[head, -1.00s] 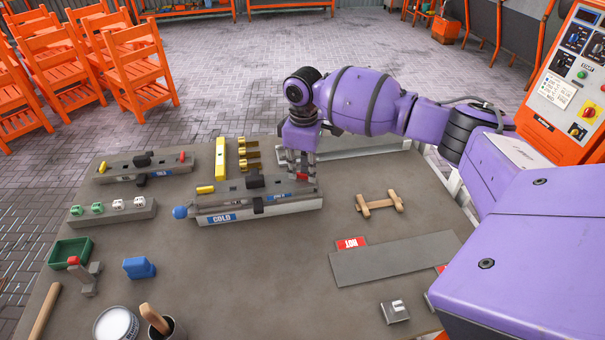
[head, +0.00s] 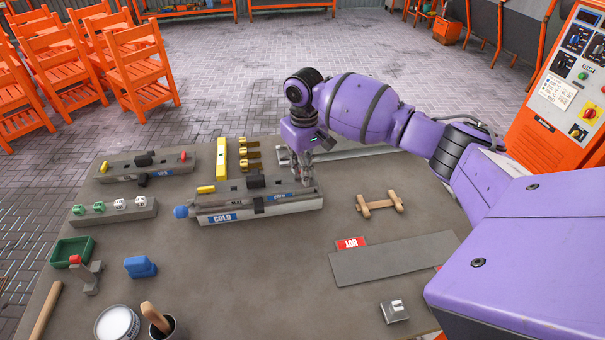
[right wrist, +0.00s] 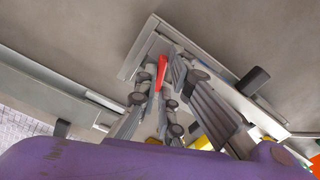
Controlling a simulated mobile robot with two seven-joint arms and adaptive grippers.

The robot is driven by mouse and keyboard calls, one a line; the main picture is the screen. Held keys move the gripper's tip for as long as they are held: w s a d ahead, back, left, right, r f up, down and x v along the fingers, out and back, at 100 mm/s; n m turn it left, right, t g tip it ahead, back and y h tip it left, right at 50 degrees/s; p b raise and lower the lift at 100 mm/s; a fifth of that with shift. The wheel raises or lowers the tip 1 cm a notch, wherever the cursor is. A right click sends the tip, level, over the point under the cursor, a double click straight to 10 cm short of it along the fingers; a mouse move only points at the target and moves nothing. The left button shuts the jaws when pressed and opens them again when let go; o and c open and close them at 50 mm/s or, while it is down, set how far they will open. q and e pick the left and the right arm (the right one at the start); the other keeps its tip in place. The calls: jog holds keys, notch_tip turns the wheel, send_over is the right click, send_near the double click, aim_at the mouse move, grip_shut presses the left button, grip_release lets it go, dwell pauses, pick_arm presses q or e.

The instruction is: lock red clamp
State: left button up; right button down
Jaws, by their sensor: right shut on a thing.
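The red clamp handle (right wrist: 162,72) shows in the right wrist view as a narrow red lever standing between my fingers, at one end of a grey mould. In the head view it is hidden behind my right gripper (head: 304,180), which is at the right end of the long grey mould (head: 290,206) with the blue COLD label. My right gripper (right wrist: 165,80) is shut on the red clamp handle; the exact finger contact is hard to see. A yellow clamp handle (head: 206,189) lies at the mould's left end. My left gripper is out of view.
A second mould (head: 140,173) with red and yellow handles lies behind left. A yellow bar (head: 221,158) and brass pieces (head: 250,153) stand close behind the COLD mould. A wooden handle piece (head: 379,205) lies to the right.

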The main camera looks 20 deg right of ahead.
jog(key=shift+s+f+m, duration=0.1)
jog(key=shift+f+m, duration=0.05)
jog(key=shift+m, duration=0.25)
jog(key=m, duration=0.3)
jog(key=shift+m, duration=0.4)
jog(key=c, duration=1.7)
grip_release()
jog(key=shift+r, duration=0.2)
jog(key=shift+r, duration=3.5)
jog(key=shift+f, duration=0.1)
